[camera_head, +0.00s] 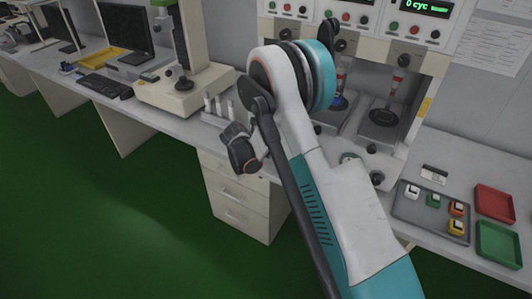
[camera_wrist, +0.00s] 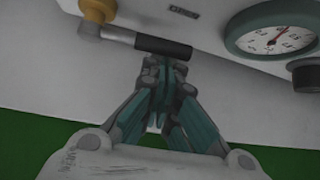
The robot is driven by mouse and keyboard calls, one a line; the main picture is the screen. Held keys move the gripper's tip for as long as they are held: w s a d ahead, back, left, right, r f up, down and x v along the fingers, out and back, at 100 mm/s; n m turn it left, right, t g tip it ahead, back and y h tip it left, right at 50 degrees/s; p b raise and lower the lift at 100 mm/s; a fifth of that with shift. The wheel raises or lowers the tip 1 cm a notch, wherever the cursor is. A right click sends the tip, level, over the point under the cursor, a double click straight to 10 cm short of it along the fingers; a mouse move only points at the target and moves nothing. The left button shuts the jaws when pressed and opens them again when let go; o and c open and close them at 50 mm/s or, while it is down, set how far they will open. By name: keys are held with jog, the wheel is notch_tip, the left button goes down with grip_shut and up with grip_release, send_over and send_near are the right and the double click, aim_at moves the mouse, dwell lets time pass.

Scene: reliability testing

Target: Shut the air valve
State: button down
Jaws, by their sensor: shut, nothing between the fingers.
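The air valve shows at the top of the wrist view as a brass-yellow body (camera_wrist: 98,10) with a grey lever stem and a black handle (camera_wrist: 163,46) that points right, roughly along the panel's lower edge. My gripper (camera_wrist: 163,66) is shut and empty, with its fingertips close below the black handle. I cannot tell whether they touch it. A small label (camera_wrist: 183,12) sits above the handle, too blurred to read surely. In the head view my own arm covers the middle, and I cannot make out the valve there.
A teal-rimmed gauge (camera_wrist: 273,38) and a dark round knob (camera_wrist: 307,73) lie right of the handle. The test machine (camera_head: 412,59) stands behind my arm. A grey tray (camera_head: 403,210) with coloured blocks, a red tray (camera_head: 495,203) and a green tray (camera_head: 499,244) are at right.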

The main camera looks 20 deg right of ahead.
jog(key=r+g+h, duration=0.1)
jog(key=r+n+h, duration=0.1)
jog(key=r+g+h, duration=0.1)
jog(key=shift+w+a+n+g+b, duration=0.25)
jog(key=shift+n+g+b, duration=0.05)
jog(key=shift+n+b, duration=0.1)
jog(key=shift+r, duration=0.25)
jog(key=w+a+r, duration=0.3)
jog(key=r, duration=0.1)
jog(key=shift+w+a, duration=0.35)
jog(key=shift+w, duration=0.05)
jog(key=shift+w+a+r, duration=0.15)
jog(key=shift+a, duration=0.05)
dwell(0.5)
